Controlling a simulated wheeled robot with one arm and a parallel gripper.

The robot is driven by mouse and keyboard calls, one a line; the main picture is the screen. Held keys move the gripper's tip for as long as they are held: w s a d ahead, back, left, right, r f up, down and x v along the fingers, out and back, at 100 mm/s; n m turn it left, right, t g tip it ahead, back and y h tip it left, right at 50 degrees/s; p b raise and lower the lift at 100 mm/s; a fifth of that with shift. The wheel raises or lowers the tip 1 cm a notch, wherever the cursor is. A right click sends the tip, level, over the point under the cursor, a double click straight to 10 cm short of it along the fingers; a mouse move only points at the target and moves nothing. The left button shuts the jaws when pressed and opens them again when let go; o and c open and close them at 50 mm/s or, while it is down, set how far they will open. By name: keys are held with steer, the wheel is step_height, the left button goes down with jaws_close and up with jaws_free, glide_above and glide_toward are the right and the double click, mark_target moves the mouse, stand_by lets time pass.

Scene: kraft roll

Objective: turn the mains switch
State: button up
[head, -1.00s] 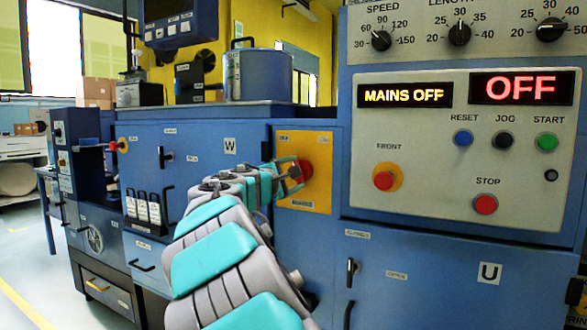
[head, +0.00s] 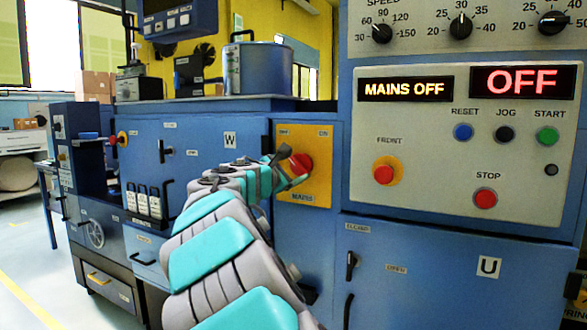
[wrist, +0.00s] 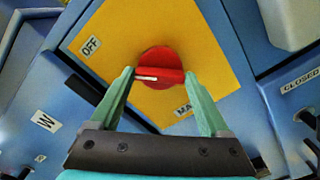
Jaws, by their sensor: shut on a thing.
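The mains switch is a red rotary knob (head: 301,163) on a yellow plate (head: 318,187) labelled OFF, ON and MAINS. In the wrist view the knob (wrist: 158,62) has a raised bar with a white mark at its left end. The OFF label (wrist: 90,46) lies up and left of it; the ON label is not seen there. My gripper (wrist: 159,75) is shut on the knob, one finger at each end of the bar. In the head view my gripper (head: 290,166) partly covers the knob. The yellow display (head: 405,89) reads MAINS OFF.
The control panel (head: 420,190) stands right of the plate, with buttons, a red OFF display (head: 522,84) and dials above. A blue cabinet door marked W (head: 200,180) lies to the left. A blue pot (head: 262,72) stands on top.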

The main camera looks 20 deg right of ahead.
steer(key=shift+f, duration=0.1)
steer(key=o, duration=1.2)
steer(key=v, duration=0.8)
steer(key=shift+b, duration=0.4)
